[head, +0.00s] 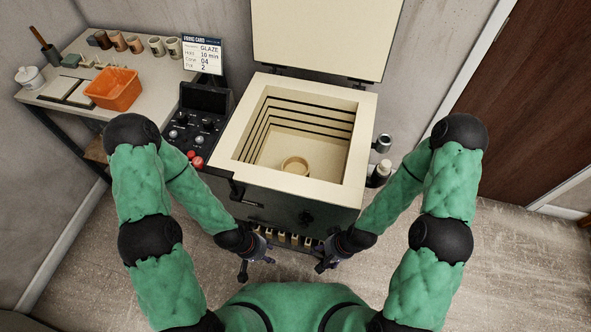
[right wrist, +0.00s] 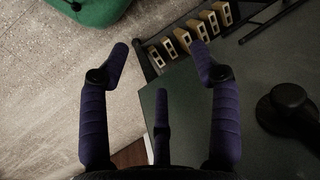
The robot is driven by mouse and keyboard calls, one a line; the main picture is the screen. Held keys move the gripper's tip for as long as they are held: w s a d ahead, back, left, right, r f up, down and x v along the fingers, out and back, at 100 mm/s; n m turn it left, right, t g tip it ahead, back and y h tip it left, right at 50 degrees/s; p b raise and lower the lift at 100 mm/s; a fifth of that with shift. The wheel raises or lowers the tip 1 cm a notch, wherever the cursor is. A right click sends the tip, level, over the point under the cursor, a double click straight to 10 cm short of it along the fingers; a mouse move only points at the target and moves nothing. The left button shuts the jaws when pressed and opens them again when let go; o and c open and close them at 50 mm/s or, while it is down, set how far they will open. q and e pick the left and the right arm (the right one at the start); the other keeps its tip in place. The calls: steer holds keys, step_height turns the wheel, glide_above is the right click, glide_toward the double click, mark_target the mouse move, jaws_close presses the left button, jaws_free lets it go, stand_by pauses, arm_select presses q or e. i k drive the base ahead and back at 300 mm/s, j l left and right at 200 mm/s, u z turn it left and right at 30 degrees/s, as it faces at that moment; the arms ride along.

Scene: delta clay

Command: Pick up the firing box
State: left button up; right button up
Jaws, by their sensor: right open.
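An orange box (head: 113,89) with an open top sits on the side bench at the left in the head view; I cannot tell for certain that it is the firing box. My left gripper (head: 257,267) is low in front of the kiln, well away from the box, and looks open and empty. My right gripper (head: 325,262) is also low in front of the kiln. In the right wrist view it (right wrist: 160,62) is open, with nothing between its fingers.
The kiln (head: 364,135) stands open in the middle, its lid (head: 325,35) raised, a round ring (head: 295,165) inside. Cream blocks (right wrist: 168,47) sit in a rack low at its front.

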mark_target(294, 164)
steer(key=k+u, duration=0.75)
steer(key=k+j+u, duration=0.2)
steer(key=u, duration=0.2)
steer(key=k, duration=0.05)
